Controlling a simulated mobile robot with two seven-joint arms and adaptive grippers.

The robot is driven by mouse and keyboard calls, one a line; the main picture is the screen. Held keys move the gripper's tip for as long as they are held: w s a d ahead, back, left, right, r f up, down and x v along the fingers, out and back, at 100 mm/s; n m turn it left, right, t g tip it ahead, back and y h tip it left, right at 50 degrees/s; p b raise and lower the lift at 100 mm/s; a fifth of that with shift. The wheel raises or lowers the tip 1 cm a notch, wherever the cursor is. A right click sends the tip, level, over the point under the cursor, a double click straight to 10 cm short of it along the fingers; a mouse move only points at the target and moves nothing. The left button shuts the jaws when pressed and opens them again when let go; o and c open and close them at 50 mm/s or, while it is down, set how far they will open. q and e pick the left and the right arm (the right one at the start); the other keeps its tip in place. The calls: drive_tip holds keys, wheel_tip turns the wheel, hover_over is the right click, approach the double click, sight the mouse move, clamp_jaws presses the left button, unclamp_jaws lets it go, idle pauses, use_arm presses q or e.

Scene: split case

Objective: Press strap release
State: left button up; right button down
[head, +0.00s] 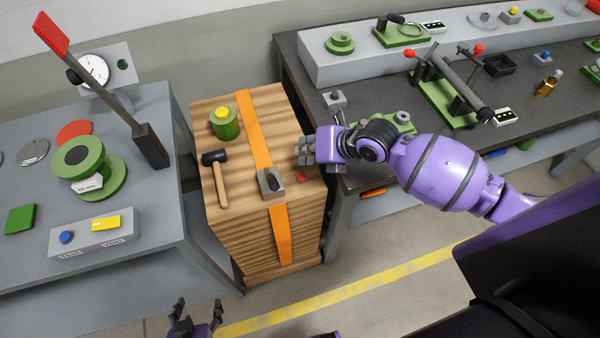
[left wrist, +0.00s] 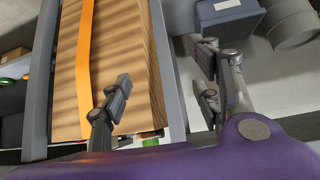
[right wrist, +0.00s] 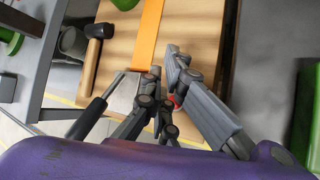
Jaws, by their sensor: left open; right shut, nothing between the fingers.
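An orange strap (head: 257,130) runs over the top and down the front of a wooden crate (head: 298,235). A grey buckle with a dark lever (head: 271,182) sits on the strap near the crate's front edge. A small red button or knob (head: 301,177) is right of the buckle; it shows partly behind my fingers in the right wrist view (right wrist: 178,100). My right gripper (head: 303,151) is shut and empty above the crate's right side, behind the red piece. My left gripper (head: 198,306) is open and empty, low in front of the crate; the strap (left wrist: 84,70) shows beyond it.
A grey bench (head: 150,205) is left, with an upright red-ended lever (head: 95,75). A dark bench (head: 375,180) is right, under my right arm.

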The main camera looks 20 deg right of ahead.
drive_tip(key=b, duration=0.2)
hover_over(304, 173)
drive_tip(key=f, duration=0.4)
drive_tip(key=shift+w+d+f, duration=0.1)
drive_tip(key=shift+w+f, duration=0.1)
drive_tip(key=shift+w, duration=0.1)
drive_tip(key=shift+f, duration=0.15)
drive_tip(key=shift+w, duration=0.1)
use_arm(q)
drive_tip(key=shift+a+f, duration=0.15)
drive_tip(key=shift+f, duration=0.55)
drive_tip(key=shift+s+a+f, duration=0.2)
drive_tip(key=shift+s+f, duration=0.3)
drive_tip(key=shift+s, duration=0.2)
drive_tip(key=shift+w+d+r, duration=0.1)
drive_tip(key=shift+w+r, duration=0.15)
drive_tip(key=shift+w, duration=0.1)
